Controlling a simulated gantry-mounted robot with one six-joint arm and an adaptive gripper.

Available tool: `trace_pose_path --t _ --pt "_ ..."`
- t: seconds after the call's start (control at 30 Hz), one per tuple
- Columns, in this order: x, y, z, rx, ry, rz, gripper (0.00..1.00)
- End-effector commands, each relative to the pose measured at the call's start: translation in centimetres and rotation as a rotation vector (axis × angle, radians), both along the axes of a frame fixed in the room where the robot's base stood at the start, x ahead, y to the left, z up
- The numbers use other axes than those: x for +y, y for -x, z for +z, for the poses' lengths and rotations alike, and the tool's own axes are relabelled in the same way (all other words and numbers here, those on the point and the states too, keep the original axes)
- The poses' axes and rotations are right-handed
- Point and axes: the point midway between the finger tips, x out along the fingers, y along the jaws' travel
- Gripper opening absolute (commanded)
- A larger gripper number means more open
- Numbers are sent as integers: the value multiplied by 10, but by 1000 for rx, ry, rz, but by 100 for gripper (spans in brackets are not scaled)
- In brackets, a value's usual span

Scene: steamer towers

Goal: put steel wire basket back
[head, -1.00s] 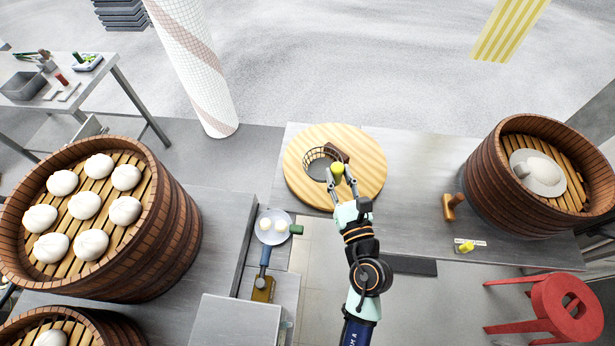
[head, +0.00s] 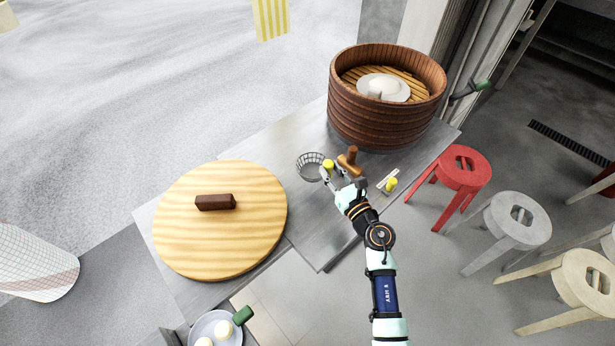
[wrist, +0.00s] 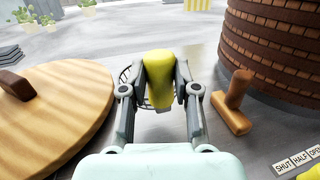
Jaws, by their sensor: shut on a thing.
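The steel wire basket (head: 309,166) is at the middle of the head view, over the steel counter, to the right of the round wooden lid and in front of the steamer tower. My gripper (head: 329,172) is shut on its yellow handle (head: 328,164). In the wrist view the handle (wrist: 158,80) stands between both fingers. The basket's wire rim (wrist: 127,74) shows only partly behind the fingers there. I cannot tell whether the basket touches the counter.
A brown wooden tool (head: 349,161) stands close to the right of my gripper. A yellow knob (head: 391,184) sits by a label strip. The steamer tower (head: 375,125) is behind. The wooden lid (head: 225,240) with its brown handle (head: 215,202) lies left. Bare counter (head: 300,205) lies between.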

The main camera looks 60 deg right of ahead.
Motion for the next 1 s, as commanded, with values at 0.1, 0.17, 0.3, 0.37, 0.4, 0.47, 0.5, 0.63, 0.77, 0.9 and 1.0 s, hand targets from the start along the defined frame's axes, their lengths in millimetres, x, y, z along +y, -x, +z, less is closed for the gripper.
trace_pose_path --t 0.1,0.17,0.3,0.37,0.4,0.47,0.5,0.63,0.77,0.9,1.0 --pt "-3 3 -1 -1 0 -7 0" --pt "-3 3 -1 -1 0 -7 0" --pt "-3 2 0 -1 0 -6 0" --pt "-3 2 0 -1 0 -6 0" --pt "-2 3 0 -1 0 -7 0" --pt "-2 3 -2 -1 0 -9 0" --pt "-2 3 -5 -1 0 -9 0" --pt "-2 3 -18 -1 0 -8 0" --pt "-2 3 -35 -1 0 -8 0" --pt "-2 3 -53 -1 0 -8 0" --pt "-2 3 -60 -1 0 -8 0"
